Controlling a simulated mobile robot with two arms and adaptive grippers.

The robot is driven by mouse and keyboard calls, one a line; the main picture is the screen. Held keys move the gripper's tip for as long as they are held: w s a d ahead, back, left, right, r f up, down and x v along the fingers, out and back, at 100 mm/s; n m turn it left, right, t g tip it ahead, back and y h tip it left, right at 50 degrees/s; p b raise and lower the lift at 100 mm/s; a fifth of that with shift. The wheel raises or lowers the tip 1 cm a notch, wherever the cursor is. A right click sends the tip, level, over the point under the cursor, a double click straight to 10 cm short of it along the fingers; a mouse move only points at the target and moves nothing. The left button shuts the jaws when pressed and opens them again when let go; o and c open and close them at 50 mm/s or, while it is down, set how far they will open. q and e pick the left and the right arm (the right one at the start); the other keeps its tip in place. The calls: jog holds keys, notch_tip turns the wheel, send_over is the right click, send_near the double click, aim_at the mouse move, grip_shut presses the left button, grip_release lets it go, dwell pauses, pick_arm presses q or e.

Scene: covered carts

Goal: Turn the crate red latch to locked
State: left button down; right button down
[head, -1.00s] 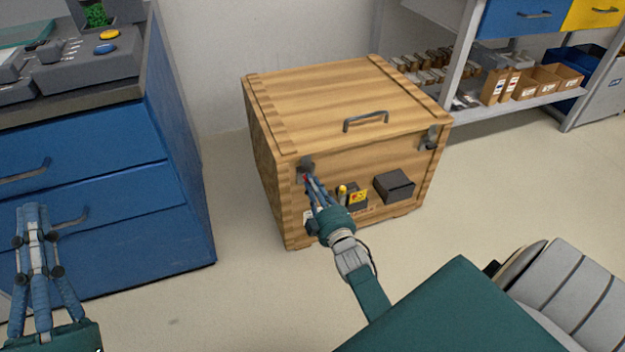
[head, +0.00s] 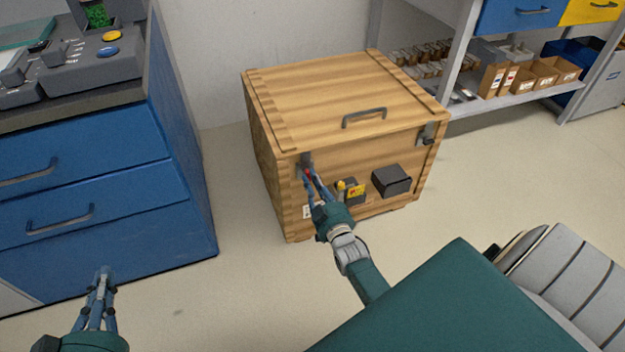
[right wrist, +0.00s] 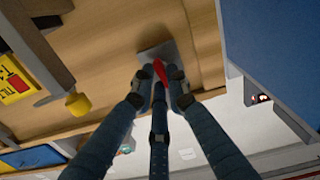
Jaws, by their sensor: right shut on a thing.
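The wooden crate (head: 275,100) stands on the floor with its lid down. The red latch (head: 308,173) is at the upper left of its front face, mostly hidden by my fingers in the head view. In the right wrist view the red latch (right wrist: 160,72) shows as a red handle at a grey metal plate (right wrist: 155,52). My right gripper (head: 311,177) is at the latch, and in the right wrist view its fingers (right wrist: 160,84) are closed around the red handle. My left gripper (head: 104,275) is at the lower left, in front of the blue cabinet, away from the crate; its fingertips look close together.
A second, dark latch (head: 428,137) is at the crate's front right. A black box (head: 391,180) and a yellow-knobbed fitting with a yellow tag (head: 355,191) are on the front face. A blue drawer cabinet (head: 100,240) stands left; a shelf (head: 525,97) stands behind right.

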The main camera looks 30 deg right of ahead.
dwell(0.4)
jog(key=c, duration=1.7)
grip_release()
jog(key=v, duration=1.2)
jog(key=shift+a, duration=0.1)
